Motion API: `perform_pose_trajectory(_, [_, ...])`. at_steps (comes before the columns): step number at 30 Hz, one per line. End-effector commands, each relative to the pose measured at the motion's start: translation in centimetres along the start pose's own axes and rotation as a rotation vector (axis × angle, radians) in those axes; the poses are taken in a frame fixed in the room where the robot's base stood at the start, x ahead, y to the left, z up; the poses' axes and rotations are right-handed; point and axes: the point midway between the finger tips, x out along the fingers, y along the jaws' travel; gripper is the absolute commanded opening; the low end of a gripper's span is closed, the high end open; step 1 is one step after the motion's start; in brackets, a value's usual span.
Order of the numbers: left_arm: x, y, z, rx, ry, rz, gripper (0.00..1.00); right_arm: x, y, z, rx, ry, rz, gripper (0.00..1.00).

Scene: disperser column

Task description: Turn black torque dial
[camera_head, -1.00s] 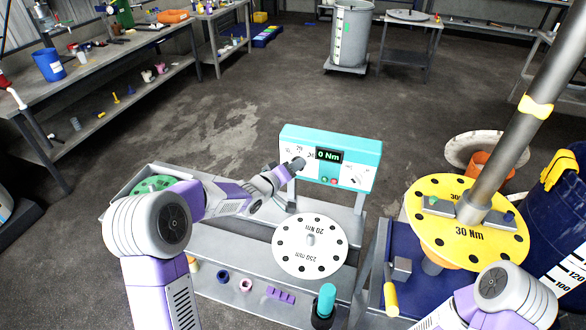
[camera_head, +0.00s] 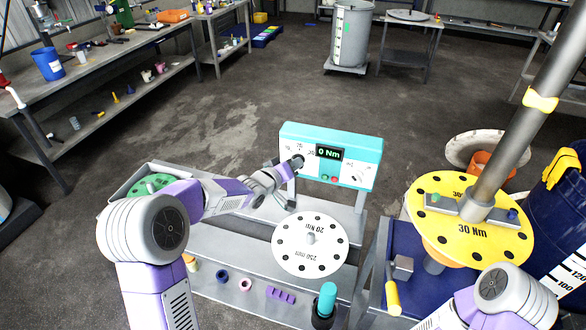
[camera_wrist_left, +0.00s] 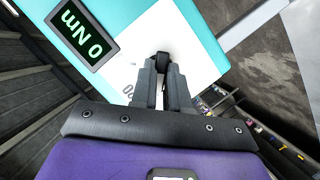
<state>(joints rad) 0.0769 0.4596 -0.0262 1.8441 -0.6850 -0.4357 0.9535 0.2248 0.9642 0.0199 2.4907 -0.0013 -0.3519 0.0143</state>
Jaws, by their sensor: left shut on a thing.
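The torque panel (camera_head: 356,173) is a teal box with a white face, standing behind the bench. Its display (camera_head: 329,153) reads 0 Nm, and it shows in the left wrist view (camera_wrist_left: 82,37). The black torque dial (camera_head: 298,161) is on the left part of the face; in the left wrist view the dial (camera_wrist_left: 162,62) sits between the fingertips. My left gripper (camera_wrist_left: 163,72) is shut on the dial, and the head view shows the gripper (camera_head: 287,171) at the panel's left side. My right arm shows at the lower right, but its gripper is out of view.
A white disc (camera_head: 290,258) marked 20 Nm lies on the bench before the panel. A yellow disc (camera_head: 440,245) marked 30 Nm carries a tilted metal column (camera_head: 508,150) at right. A green disc (camera_head: 150,184) is at left. A teal-topped bottle (camera_head: 326,300) stands at the front.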

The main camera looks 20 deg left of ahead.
Motion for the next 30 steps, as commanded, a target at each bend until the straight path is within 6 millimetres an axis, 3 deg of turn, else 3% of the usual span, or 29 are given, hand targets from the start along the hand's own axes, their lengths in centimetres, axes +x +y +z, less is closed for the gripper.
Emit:
perform_pose_trajectory(9, [0.2, 0.2, 0.4, 0.255, 0.003, -0.098, 0.0, 4.4, 1.6, -0.2, 0.0, 0.0, 0.0, 1.0])
perform_pose_trajectory(15, [0.2, 0.5, 0.5, 0.403, 0.001, -0.159, 0.0, 6.2, 2.3, -0.3, 0.0, 0.0, 0.0, 1.0])
perform_pose_trajectory(22, [0.2, 0.8, 0.4, 0.575, -0.001, -0.231, 0.0, 6.7, 2.5, -0.3, 0.0, 0.0, 0.0, 1.0])
perform_pose_trajectory(30, [0.1, 1.0, 0.3, 0.784, -0.001, -0.32, 0.0, 5.6, 2.1, -0.2, 0.0, 0.0, 0.0, 1.0])
